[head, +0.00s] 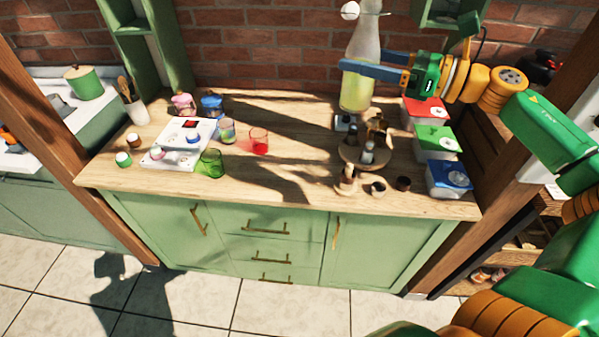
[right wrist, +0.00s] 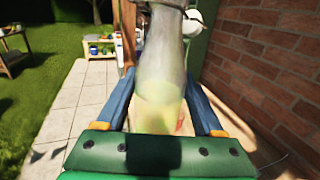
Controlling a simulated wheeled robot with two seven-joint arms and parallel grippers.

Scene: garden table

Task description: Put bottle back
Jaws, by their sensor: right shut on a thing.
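A tall clear glass bottle (head: 357,88) with pale yellow-green liquid stands upright near the back of the wooden counter in the head view. My right gripper (head: 362,74) is shut on the bottle, its blue fingers on either side of it. In the right wrist view the bottle (right wrist: 161,85) is upright between the two fingers. I cannot tell whether the bottle's base touches the counter or is a little above it. My left gripper is not in view.
Below the bottle stands a tiered wooden holder (head: 365,152) with small items. Red, green and blue lidded boxes (head: 437,138) line the counter's right side. Several glasses and jars and a white board (head: 183,148) are on the left. The counter middle (head: 290,170) is clear.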

